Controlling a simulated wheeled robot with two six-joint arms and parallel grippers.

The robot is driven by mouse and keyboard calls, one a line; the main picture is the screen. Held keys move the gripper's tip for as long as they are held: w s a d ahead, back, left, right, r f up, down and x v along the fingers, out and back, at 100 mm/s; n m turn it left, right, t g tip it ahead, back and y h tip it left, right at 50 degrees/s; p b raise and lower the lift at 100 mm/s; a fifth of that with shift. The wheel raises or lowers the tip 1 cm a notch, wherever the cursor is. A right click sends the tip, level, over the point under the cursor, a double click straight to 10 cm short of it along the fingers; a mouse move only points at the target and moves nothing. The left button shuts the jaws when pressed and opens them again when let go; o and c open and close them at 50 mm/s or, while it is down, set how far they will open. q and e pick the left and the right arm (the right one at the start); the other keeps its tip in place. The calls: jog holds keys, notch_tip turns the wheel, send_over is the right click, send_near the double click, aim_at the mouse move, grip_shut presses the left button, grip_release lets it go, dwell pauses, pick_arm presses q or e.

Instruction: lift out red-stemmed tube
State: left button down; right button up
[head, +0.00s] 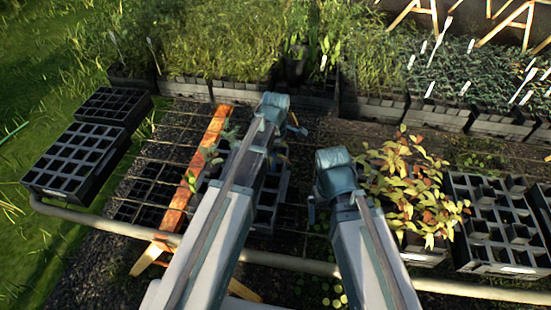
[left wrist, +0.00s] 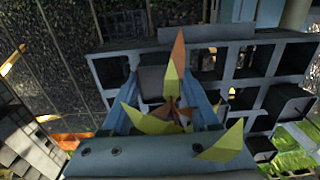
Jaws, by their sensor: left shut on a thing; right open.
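My left gripper (left wrist: 164,84) shows in the left wrist view with its two blue fingers on either side of a seedling (left wrist: 175,70) with yellow-green and orange leaves. It is shut on that seedling's tube; the stem and the tube are mostly hidden by leaves and fingers. A dark tray (left wrist: 235,60) with square cells lies behind the fingers. In the head view this tray (head: 266,215) is partly under my left arm, which covers most of the grip. My right gripper (head: 313,205) is open, to the right of the tray and partly hidden by its own arm.
Empty black cell trays (head: 75,160) stand at the left. An orange plank (head: 195,180) lies left of my left arm. A yellow-leaved plant (head: 410,185) and another black tray (head: 495,225) are at the right. A grey pipe (head: 100,225) crosses in front; planted crates (head: 440,113) line the back.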

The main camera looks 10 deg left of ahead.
notch_tip(320, 180, up, 17)
jog(key=p, duration=1.6)
jog(key=shift+p, duration=0.3)
